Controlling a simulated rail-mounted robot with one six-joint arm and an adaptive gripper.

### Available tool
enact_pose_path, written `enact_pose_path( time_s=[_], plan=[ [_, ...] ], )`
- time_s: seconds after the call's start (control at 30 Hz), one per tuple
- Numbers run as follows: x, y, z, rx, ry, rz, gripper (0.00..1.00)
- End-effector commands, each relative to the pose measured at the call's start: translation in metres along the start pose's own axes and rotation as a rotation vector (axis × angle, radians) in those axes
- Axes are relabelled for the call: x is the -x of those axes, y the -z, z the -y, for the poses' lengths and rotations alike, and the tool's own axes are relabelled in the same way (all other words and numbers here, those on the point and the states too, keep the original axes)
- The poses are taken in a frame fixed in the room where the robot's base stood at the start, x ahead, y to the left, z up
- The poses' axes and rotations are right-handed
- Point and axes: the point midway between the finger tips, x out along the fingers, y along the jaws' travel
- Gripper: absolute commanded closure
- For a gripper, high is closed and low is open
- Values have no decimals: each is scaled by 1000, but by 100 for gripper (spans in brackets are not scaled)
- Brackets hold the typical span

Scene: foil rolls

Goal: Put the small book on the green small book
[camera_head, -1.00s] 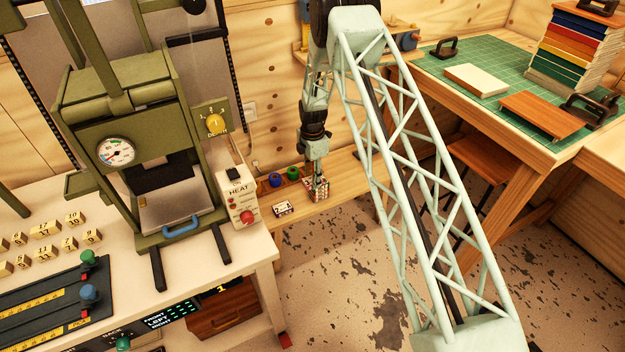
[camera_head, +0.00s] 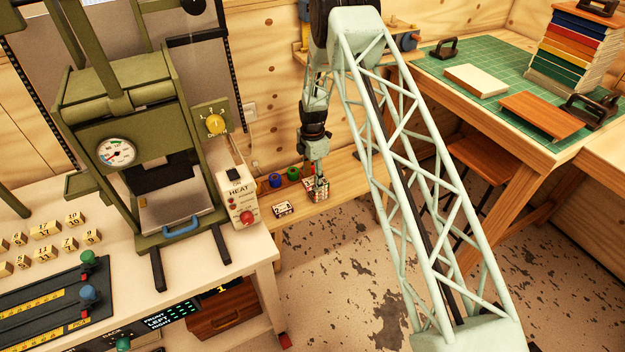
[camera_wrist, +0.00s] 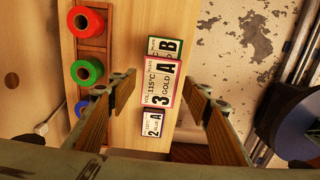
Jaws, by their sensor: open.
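A small book marked 3 A GOLD with a red-pink edge (camera_wrist: 165,84) lies between the fingers of my gripper (camera_wrist: 163,82) in the wrist view. It overlaps a green-edged small book marked B (camera_wrist: 168,46); whether it rests on it cannot be told. My gripper is open, a finger on each side of the gold-marked book, with gaps visible. A third small book marked 2 A (camera_wrist: 153,122) lies apart, and shows in the head view (camera_head: 283,209). In the head view my gripper (camera_head: 319,181) is just above the books on the low wooden shelf.
Red (camera_wrist: 86,22), green (camera_wrist: 87,70) and blue (camera_wrist: 81,107) foil rolls sit in a wooden rack left of the books. A green press (camera_head: 140,130) stands on the bench at left. The green cutting mat (camera_head: 440,72) at right holds large books.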

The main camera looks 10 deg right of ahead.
Motion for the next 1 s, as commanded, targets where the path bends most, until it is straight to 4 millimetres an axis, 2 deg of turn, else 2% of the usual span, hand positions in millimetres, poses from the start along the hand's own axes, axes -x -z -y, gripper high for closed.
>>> enact_pose_path(
  time_s=[0.27,0.7,1.0],
  plan=[
    [27,0,0,0,-1,0,55],
    [90,0,-1,0,-2,0,55],
    [116,0,0,0,-1,0,55]
  ],
)
